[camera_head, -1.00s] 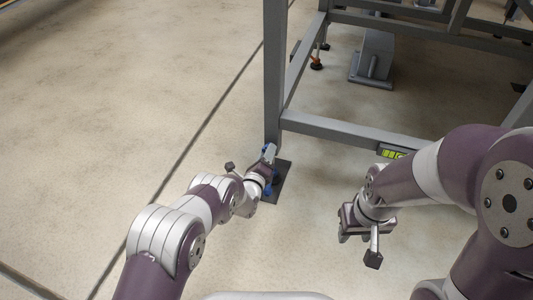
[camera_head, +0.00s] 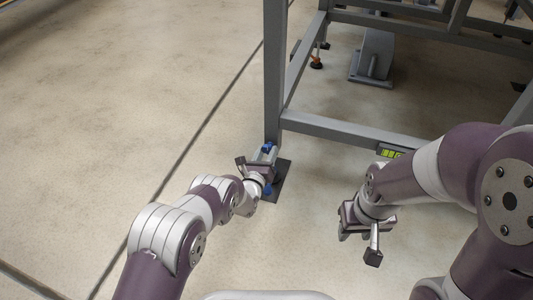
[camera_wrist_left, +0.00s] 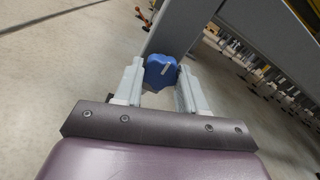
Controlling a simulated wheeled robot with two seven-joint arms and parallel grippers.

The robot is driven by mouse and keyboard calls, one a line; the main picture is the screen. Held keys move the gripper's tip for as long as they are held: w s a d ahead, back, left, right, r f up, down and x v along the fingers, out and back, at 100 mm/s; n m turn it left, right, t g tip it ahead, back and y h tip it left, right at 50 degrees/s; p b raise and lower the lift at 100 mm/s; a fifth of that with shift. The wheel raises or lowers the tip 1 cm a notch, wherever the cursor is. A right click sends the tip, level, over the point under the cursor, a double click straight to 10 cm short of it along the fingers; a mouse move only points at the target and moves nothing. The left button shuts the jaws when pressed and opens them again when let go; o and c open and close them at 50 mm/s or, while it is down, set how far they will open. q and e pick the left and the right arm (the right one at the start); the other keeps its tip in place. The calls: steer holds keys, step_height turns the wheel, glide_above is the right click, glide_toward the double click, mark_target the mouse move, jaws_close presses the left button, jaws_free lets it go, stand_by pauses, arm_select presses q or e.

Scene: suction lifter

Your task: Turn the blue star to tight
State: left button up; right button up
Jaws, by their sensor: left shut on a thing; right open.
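The blue star (camera_wrist_left: 161,71) is a lobed blue knob with a small pale mark on it, seen between the fingers in the left wrist view. In the head view the blue star (camera_head: 267,147) shows only in part beside the foot of the grey frame post. My left gripper (camera_head: 267,157) is shut on the star; its two pale fingers also show on either side of it in the left wrist view (camera_wrist_left: 160,84). My right gripper (camera_head: 358,238) is open and empty, hanging over the floor to the right.
A grey steel frame (camera_head: 276,80) stands just beyond my left gripper, with a low crossbar running right. A small yellow-green display (camera_head: 391,153) is on the crossbar. A dark plate (camera_head: 283,181) lies on the floor by the post. The floor at left is clear.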

arm_select(q)
steer(key=shift+f, duration=0.15)
stand_by(0.3)
steer(key=o, duration=1.1)
steer(key=shift+c, duration=0.2)
steer(key=p+v, duration=0.8)
steer(key=v, duration=0.4)
steer(key=shift+s, duration=0.4)
steer(key=shift+a, duration=0.15)
